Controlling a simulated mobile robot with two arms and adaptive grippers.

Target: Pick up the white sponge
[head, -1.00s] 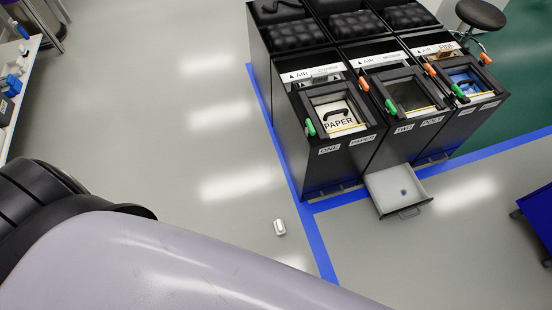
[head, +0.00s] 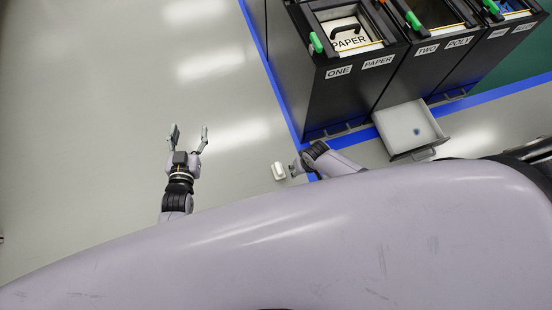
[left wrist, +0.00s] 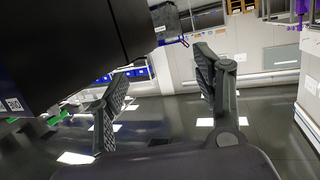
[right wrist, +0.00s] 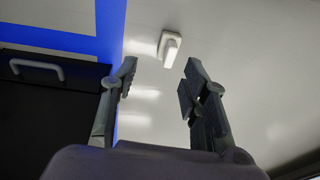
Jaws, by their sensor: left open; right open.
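The white sponge (head: 278,171) lies on the grey floor, a little left of the blue floor line. My right gripper (head: 294,170) is just to the right of it in the head view, close to it; whether they touch is not clear there. In the right wrist view the sponge (right wrist: 169,46) lies on the floor ahead, between and beyond the open fingertips (right wrist: 157,75), with nothing held. My left gripper (head: 189,135) is open and empty, left of the sponge. In the left wrist view its fingers (left wrist: 158,75) are spread with nothing between them.
Black bins (head: 345,85) stand right of the blue line (head: 284,95). A light grey drawer (head: 408,128) is pulled out low at their front. The floor (head: 110,130) left of the sponge is clear.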

